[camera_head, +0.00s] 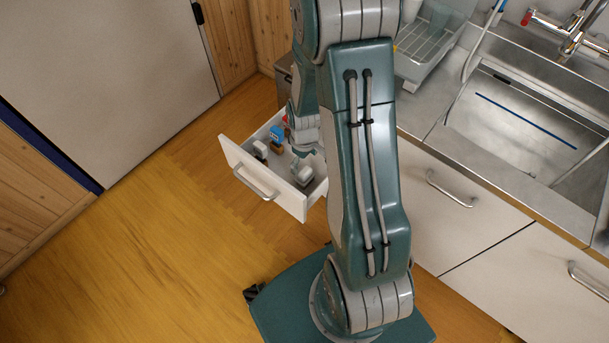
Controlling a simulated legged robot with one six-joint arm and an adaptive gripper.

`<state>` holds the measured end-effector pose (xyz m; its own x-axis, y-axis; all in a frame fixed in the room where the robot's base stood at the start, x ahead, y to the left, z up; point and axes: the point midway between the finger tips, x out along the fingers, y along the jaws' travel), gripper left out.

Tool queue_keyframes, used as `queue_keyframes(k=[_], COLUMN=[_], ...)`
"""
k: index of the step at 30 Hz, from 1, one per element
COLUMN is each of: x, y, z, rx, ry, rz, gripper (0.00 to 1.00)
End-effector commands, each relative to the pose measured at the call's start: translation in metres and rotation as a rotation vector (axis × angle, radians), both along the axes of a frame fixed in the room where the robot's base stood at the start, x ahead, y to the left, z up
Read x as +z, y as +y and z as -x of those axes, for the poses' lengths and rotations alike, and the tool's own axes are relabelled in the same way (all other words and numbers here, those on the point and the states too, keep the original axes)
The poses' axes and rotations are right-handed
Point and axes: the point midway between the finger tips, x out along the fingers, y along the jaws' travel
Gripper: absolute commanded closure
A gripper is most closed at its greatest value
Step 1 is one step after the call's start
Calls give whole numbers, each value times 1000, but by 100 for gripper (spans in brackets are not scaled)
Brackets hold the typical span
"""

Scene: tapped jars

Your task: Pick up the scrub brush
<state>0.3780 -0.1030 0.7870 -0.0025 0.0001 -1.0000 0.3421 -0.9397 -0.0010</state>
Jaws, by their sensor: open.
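An open white drawer (287,200) stands out below the counter, left of my arm. Inside it are several small things: a blue item (277,132), a brown item (276,146) close by it and a white-and-dark item (261,149) at the left. They are too small for me to tell which is the scrub brush. My gripper (303,174) points down into the right part of the drawer, open, right of these items. My arm hides part of the drawer, and I cannot see anything between the fingers.
The drawer's front has a metal handle (255,184). Closed cabinet fronts (430,225) are at the right, below a steel sink (515,125) with a tap (570,40). A dish rack (430,45) stands on the counter. The wooden floor (150,250) at the left is clear.

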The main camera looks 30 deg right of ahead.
Motion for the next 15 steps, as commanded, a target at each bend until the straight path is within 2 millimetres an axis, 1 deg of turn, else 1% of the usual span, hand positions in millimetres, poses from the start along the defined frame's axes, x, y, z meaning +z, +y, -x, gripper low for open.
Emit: queue_keyframes(k=[1, 3, 8, 10, 15], x=[-8, -16, -26, -33, -59], y=[0, 0, 0, 0, -1], z=[0, 0, 1, 1, 4], rx=[0, 0, 0, -1, -1], ry=[3, 1, 0, 1, 3], rz=[-1, -1, 0, -1, -1], gripper=[0, 0, 0, 0, 0])
